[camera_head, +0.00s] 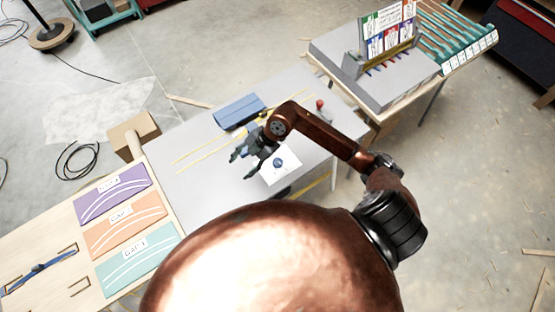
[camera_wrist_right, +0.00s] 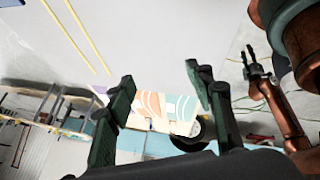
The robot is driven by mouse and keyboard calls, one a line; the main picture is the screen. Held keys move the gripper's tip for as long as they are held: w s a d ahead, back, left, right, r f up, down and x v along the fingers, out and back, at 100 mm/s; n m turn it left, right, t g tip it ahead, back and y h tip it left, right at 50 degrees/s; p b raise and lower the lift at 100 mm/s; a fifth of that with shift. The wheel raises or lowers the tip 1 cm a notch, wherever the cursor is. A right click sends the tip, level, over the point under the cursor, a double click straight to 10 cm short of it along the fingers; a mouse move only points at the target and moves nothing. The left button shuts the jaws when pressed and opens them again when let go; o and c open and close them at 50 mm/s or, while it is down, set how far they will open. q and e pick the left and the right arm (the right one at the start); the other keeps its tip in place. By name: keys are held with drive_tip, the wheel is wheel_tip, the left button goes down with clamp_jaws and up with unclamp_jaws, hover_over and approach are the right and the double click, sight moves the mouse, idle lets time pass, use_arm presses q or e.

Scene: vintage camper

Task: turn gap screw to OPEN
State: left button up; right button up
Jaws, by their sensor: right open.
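A dark blue round knob (camera_head: 278,162), likely the gap screw, sits on a white card or plate (camera_head: 284,178) on the grey table (camera_head: 200,188). Any OPEN marking is too small to read. My right gripper (camera_head: 241,162) is open and empty, just left of the knob and apart from it. In the right wrist view its two fingers (camera_wrist_right: 160,85) stand wide apart with nothing between them; the knob cannot be made out there. My left gripper (camera_wrist_right: 257,65) seems to show small at the right of that view, and its jaws are unclear.
A blue block-like part (camera_head: 238,111) and yellow strips lie behind the gripper. A red ball-topped knob (camera_head: 320,104) stands near the table's right edge. Purple, orange and teal panels (camera_head: 122,228) lie on the board at left. A grey fixture (camera_head: 375,75) stands at upper right.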

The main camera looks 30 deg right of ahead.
sight(278, 162)
drive_tip(key=d+f+m+h, duration=0.1)
drive_tip(key=d+h, duration=0.1)
drive_tip(key=d, duration=0.2)
drive_tip(key=d+f+m+g+h, duration=0.1)
drive_tip(key=d+h, duration=0.1)
drive_tip(key=d, duration=0.3)
drive_tip(key=d+f+m+h, duration=0.1)
drive_tip(key=d+h, duration=0.1)
drive_tip(key=d, duration=0.3)
drive_tip(key=shift+w+d+f+g, duration=0.1)
drive_tip(key=shift+w+d+g, duration=0.05)
drive_tip(key=shift+g, duration=0.15)
drive_tip(key=shift+d+f+h, duration=0.2)
drive_tip(key=shift+d+h, duration=0.1)
wheel_tip(278, 162, down, 7)
drive_tip(key=shift+f+p, duration=0.15)
drive_tip(key=shift+p, duration=0.4)
drive_tip(key=shift+c, duration=0.6)
drive_tip(key=c, duration=1)
drive_tip(key=shift+c, duration=0.4)
